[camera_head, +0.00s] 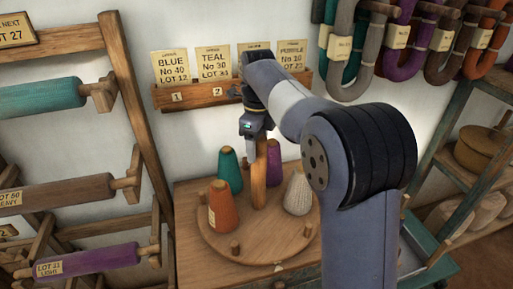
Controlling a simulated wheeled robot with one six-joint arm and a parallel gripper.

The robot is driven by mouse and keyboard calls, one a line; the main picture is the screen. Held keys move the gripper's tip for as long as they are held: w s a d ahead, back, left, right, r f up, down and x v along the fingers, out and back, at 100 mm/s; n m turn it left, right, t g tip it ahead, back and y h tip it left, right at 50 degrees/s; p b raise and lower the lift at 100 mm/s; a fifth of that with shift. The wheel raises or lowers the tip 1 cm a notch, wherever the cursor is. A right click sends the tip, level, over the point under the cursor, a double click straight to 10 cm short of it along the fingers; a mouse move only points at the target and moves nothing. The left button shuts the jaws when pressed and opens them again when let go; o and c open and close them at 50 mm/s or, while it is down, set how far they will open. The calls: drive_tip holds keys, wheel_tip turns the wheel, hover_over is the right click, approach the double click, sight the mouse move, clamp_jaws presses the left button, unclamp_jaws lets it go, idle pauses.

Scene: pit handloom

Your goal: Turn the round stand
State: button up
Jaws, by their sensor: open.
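The round stand (245,254) is a flat wooden disc on a wooden table. It has a wooden post (259,182) in the middle and short pegs near its rim. Cones of yarn stand on it: a teal cone (230,170), an orange cone (222,208), a pale grey cone (298,194) and a purple cone (274,161). My gripper (257,146) points down at the top of the middle post. It is open, and its far finger is partly hidden. I cannot tell whether it touches the post.
A wall rack (190,96) with lot cards hangs behind the stand. A frame with rolls, one teal (40,97) and one purple (88,260), stands at left. Yarn hanks (401,45) hang at upper right, above a shelf with baskets (484,148).

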drive_tip(key=shift+f, duration=0.7)
drive_tip(key=shift+c, duration=0.6)
clamp_jaws()
